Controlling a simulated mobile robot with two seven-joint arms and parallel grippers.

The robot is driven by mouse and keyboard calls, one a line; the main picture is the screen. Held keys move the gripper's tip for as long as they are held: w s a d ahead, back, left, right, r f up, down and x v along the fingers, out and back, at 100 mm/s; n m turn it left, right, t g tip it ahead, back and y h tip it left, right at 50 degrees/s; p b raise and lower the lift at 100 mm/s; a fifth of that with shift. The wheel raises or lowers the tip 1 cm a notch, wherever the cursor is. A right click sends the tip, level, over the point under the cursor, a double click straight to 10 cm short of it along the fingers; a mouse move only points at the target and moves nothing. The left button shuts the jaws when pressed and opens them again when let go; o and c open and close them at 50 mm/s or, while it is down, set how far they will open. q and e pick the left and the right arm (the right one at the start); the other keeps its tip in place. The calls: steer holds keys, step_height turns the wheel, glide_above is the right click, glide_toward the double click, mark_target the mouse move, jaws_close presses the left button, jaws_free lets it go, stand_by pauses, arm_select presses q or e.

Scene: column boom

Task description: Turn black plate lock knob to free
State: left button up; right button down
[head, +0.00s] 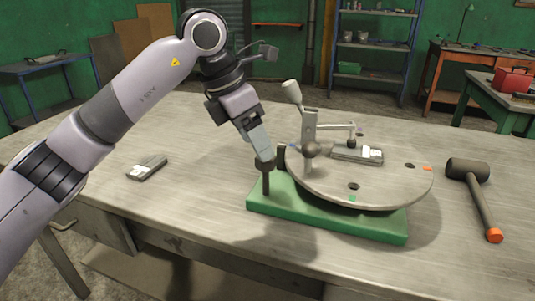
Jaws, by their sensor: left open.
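A round grey plate (380,187) with coloured edge marks and dark holes sits on a green base (330,218). A black knob (282,157) shows at the plate's left edge, partly hidden by my left gripper. A dark upright post (265,182) stands on the base's left end, just under the gripper. My left gripper (265,164) is open, pointing down at the top of this post, close beside the knob. I cannot tell whether it touches either, or which way the knob is turned. My right gripper is not in view.
A grey upright (310,130) with a pale-handled lever (291,92) and side arm rises over the plate. A small grey block (358,154) lies under that arm. Another block (147,168) lies on the table at left, a mallet (474,190) at right. The front table is clear.

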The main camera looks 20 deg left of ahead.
mark_target(265, 167)
arm_select(q)
steer(key=shift+x, duration=2.05)
steer(key=shift+d, duration=0.1)
steer(key=c, duration=1.1)
steer(key=shift+o, duration=0.2)
